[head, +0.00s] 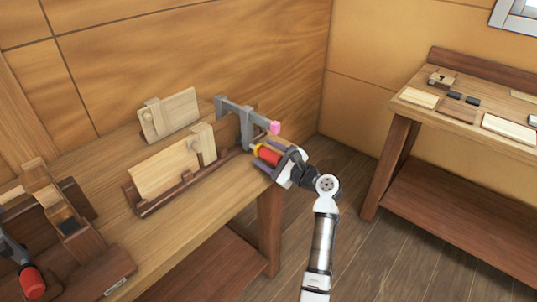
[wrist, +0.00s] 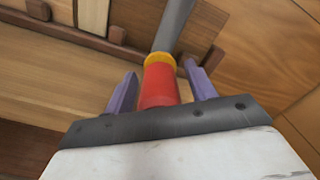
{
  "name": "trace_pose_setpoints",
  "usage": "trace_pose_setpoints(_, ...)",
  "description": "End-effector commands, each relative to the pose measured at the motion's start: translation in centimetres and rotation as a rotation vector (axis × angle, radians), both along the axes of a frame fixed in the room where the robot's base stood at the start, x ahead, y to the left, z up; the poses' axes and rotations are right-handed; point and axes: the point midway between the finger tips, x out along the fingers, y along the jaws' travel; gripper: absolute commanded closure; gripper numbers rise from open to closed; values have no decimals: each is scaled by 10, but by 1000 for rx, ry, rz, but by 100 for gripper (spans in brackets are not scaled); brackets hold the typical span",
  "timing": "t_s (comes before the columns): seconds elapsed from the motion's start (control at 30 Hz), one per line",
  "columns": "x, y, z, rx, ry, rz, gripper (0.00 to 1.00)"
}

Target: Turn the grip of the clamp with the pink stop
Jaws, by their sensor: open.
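The clamp (head: 233,107) with the pink stop (head: 275,128) stands at the right end of the workbench, a grey bar frame. Its red grip (head: 268,155) with a yellow collar (head: 256,149) points toward my arm. My gripper (head: 273,158) is open, with its purple fingers on either side of the red grip. In the wrist view the red grip (wrist: 159,86) lies between the two fingers (wrist: 160,88), with gaps visible on both sides. The yellow collar (wrist: 160,59) and grey shaft (wrist: 174,25) lie beyond it. The pink stop is not visible in the wrist view.
Wooden boards (head: 166,168) stand in a rack (head: 150,208) left of the clamp. Another red-handled tool (head: 31,281) lies at the bench's lower left. A second bench (head: 455,118) with small pieces stands at the right, with open floor between.

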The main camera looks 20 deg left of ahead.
Motion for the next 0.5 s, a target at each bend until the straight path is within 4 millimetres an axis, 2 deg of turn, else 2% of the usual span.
trace_pose_setpoints(0.13,0,0,0,0,0,0,44)
trace_pose_setpoints(0.4,0,0,0,0,0,0,80)
trace_pose_setpoints(0.5,0,0,0,0,0,0,89)
